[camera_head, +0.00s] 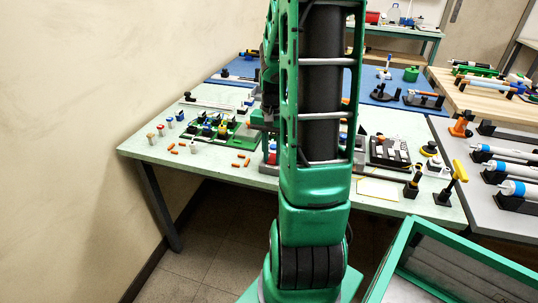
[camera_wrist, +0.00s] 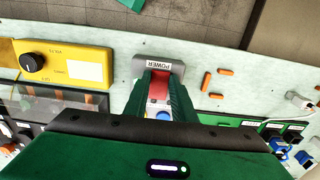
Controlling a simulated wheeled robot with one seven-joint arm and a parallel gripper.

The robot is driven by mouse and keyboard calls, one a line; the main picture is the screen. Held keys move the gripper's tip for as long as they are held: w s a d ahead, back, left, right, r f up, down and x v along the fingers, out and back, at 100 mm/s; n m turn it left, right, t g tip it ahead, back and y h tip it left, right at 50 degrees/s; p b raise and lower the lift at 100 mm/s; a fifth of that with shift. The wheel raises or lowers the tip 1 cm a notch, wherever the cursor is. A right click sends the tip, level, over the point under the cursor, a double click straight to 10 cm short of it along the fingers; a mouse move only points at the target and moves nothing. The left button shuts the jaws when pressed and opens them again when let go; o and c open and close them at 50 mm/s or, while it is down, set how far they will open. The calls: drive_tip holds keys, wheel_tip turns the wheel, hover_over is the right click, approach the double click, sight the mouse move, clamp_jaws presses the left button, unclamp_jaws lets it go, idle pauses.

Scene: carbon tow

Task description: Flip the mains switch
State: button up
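In the wrist view a grey power box (camera_wrist: 178,68) carries an upside-down label reading POWER. A red part (camera_wrist: 159,84), which looks like the mains switch, shows below the label. My gripper (camera_wrist: 159,78) is over the box, its two green fingers apart with the red part seen between them. I cannot tell whether the fingers touch it. A blue button (camera_wrist: 163,115) on a pale surface also shows between the fingers. In the head view my own arm hides the gripper and most of the box's area.
A yellow unit with a black knob (camera_wrist: 34,63) stands left of the box in the wrist view. Orange pieces (camera_wrist: 217,96) lie to the right on the pale bench (camera_wrist: 235,75). The head view shows a green tray (camera_head: 215,130) of small parts on this bench.

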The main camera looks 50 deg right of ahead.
sight(273, 154)
drive_tip(key=shift+w+d+r+g+y, duration=0.1)
drive_tip(key=shift+w+d+g+y, duration=0.15)
drive_tip(key=shift+y, duration=0.45)
drive_tip(key=shift+w+d+r+g+y, duration=0.1)
drive_tip(key=shift+g+y, duration=0.25)
drive_tip(key=shift+y, duration=0.35)
drive_tip(key=o, duration=1.1)
drive_tip(key=shift+s, duration=0.1)
drive_tip(key=shift+c, duration=0.2)
drive_tip(key=v, duration=1)
drive_tip(key=shift+r, duration=0.35)
drive_tip(key=s+a+n+h, duration=0.1)
drive_tip(key=s+a+n, duration=0.2)
drive_tip(key=s+a, duration=0.4)
drive_tip(key=s+a+n+t+h, duration=0.1)
drive_tip(key=s+a+n, duration=0.3)
drive_tip(key=s+a, duration=0.4)
drive_tip(key=a, duration=0.4)
drive_tip(key=shift+a+f+h, duration=0.15)
drive_tip(key=shift+f+h, duration=0.1)
drive_tip(key=shift+h, duration=0.05)
